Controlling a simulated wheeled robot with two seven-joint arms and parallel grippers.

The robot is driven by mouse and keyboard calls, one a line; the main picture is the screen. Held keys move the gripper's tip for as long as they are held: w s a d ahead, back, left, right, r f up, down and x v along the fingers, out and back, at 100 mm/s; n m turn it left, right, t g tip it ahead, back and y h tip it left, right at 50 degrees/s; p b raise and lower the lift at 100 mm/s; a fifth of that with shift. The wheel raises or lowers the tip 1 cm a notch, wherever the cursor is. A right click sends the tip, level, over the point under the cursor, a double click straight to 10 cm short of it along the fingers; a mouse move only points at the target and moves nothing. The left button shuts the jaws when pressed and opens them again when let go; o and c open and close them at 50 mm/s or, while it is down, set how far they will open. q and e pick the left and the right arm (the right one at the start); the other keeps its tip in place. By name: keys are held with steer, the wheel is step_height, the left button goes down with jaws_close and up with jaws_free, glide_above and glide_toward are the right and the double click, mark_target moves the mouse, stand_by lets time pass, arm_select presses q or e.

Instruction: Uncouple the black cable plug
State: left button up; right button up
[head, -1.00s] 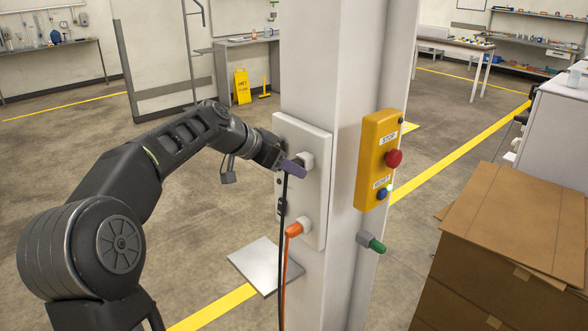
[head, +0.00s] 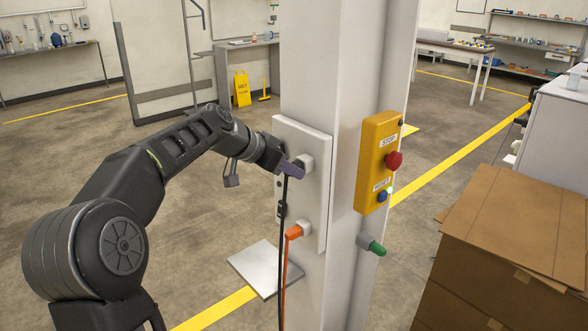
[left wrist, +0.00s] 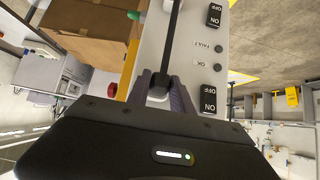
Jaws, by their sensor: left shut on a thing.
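My left gripper (head: 291,168) is at the upper white socket (head: 307,161) on the pale panel (head: 315,200) of the column. Its fingers are shut on the black cable plug, which they mostly hide. The plug's black cable (head: 283,250) hangs straight down from the fingers. In the left wrist view the cable (left wrist: 174,40) runs away from between the fingertips (left wrist: 163,88). I cannot tell whether the plug is still seated in the socket. An orange plug (head: 293,232) with an orange cable sits in the lower socket. My right gripper is out of view.
A yellow box (head: 376,165) with a red stop button (head: 393,160) is on the column's right face. A green-tipped fitting (head: 376,248) sticks out below. Cardboard boxes (head: 515,220) stand at right. A grey plate (head: 258,266) is below the panel. Black rocker switches (left wrist: 208,98) are close to the fingers.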

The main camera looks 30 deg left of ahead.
arm_select(q)
jaws_close()
steer(key=shift+f, duration=0.1)
steer(key=shift+s+a, duration=0.1)
steer(key=shift+s, duration=0.05)
steer(key=shift+s+a+b, duration=0.2)
steer(key=shift+s+b, duration=0.6)
steer(key=shift+b, duration=0.1)
